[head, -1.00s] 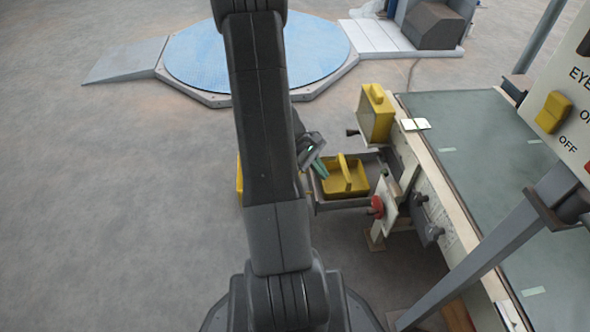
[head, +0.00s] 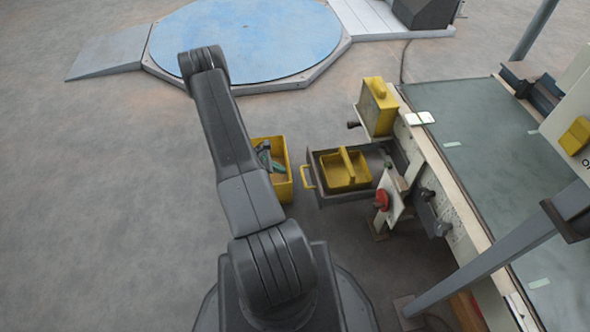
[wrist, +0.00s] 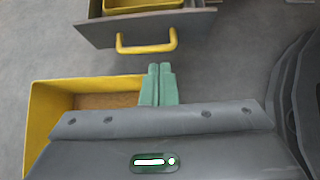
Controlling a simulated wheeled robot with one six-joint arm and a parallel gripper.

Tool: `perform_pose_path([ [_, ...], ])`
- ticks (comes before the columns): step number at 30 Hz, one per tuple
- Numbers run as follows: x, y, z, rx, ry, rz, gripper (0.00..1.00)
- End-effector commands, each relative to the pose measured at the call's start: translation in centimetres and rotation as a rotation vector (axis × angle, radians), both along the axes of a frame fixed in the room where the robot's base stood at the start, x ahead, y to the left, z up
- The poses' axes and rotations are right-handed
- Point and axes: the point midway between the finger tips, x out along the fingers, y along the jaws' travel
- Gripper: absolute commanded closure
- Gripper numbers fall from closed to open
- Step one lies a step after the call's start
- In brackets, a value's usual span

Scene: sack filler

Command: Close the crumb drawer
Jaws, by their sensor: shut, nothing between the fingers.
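The crumb drawer (head: 318,199) is a grey drawer pulled out from the left side of the machine, with a yellow handle (head: 306,176) on its front. A yellow caddy (head: 345,183) with a raised handle sits inside it. In the wrist view the drawer front (wrist: 197,27) and the yellow handle (wrist: 147,49) lie just beyond my fingertips. My gripper (wrist: 158,68) is shut and empty, with green fingers pointing at the drawer front and a gap between. In the head view my gripper (head: 267,160) is left of the drawer, over a yellow bin, partly hidden by my arm.
The open yellow bin (head: 283,188) stands on the floor left of the drawer; it also shows in the wrist view (wrist: 42,110). A red knob (head: 382,199) and a yellow box (head: 379,107) are on the machine beside the drawer.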

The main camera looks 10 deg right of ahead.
Motion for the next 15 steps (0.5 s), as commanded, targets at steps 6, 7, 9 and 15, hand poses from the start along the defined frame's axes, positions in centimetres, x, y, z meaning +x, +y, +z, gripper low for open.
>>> perform_pose_path([
  [6,-0.1,-2.7,-2.7,-0.001,0.003,-0.006,1.00],
  [7,-0.1,-3.2,-3.2,-0.001,0.003,-0.006,1.00],
  [9,0.0,-4.4,-4.3,0.000,0.002,-0.006,1.00],
  [15,0.1,-7.4,-7.0,0.000,0.001,-0.006,1.00],
])
